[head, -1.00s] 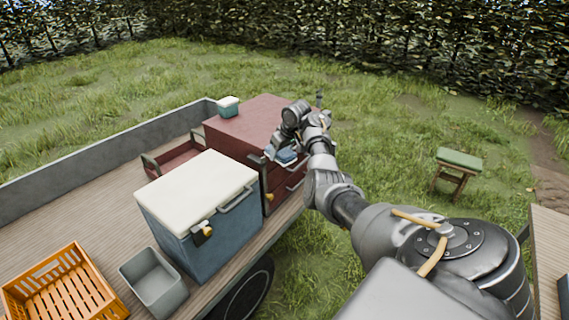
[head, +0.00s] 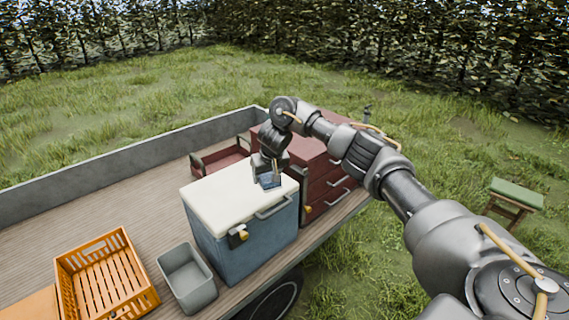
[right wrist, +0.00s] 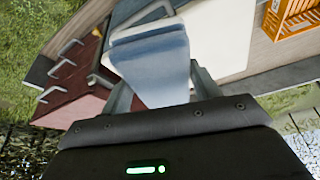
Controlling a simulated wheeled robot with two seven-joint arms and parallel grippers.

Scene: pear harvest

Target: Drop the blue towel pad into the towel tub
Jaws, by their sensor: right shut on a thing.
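My right gripper (head: 269,176) is shut on the blue towel pad (head: 269,182) and holds it over the right part of the cooler's white lid. In the right wrist view the pad (right wrist: 155,68) hangs out between the two fingers. I cannot tell whether the pad touches the lid. The grey open tub (head: 203,295), likely the towel tub, stands on the wagon bed left of the cooler and looks empty. My left gripper is not in view.
The blue cooler (head: 240,242) with its white lid (head: 225,200) stands between the pad and the tub. A red drawer chest (head: 310,165) is behind it. An orange crate (head: 105,275) lies left of the tub. A green-topped stool (head: 517,192) stands on the grass.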

